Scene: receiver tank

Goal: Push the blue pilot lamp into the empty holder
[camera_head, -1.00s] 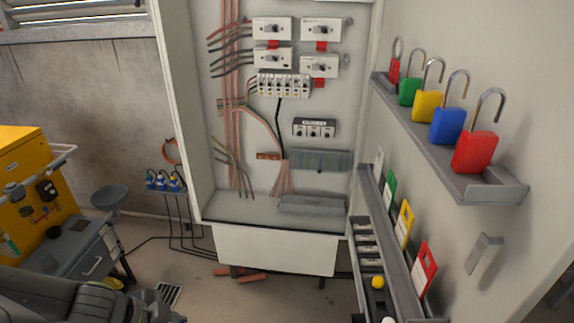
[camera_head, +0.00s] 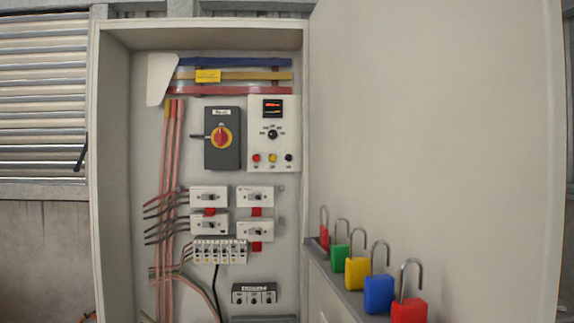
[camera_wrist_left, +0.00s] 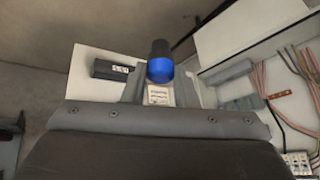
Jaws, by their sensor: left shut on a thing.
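The blue pilot lamp (camera_wrist_left: 160,68) has a blue cap and a black body, and shows in the left wrist view. My left gripper (camera_wrist_left: 160,86) is shut on it; the contact of the fingers is small and hard to make out. In the head view, a light control panel (camera_head: 272,110) inside the cabinet has a row with a red lamp (camera_head: 256,158), a yellow lamp (camera_head: 272,158) and a dark round spot (camera_head: 289,158) at its right end. The dark spot looks like the empty holder. Neither gripper shows in the head view.
The open cabinet door (camera_head: 430,130) stands on the right. Several coloured padlocks (camera_head: 357,270) sit on its shelf. A black box with a red-yellow rotary switch (camera_head: 221,138) is left of the panel. White breakers (camera_head: 208,196) and wires (camera_head: 170,200) lie below.

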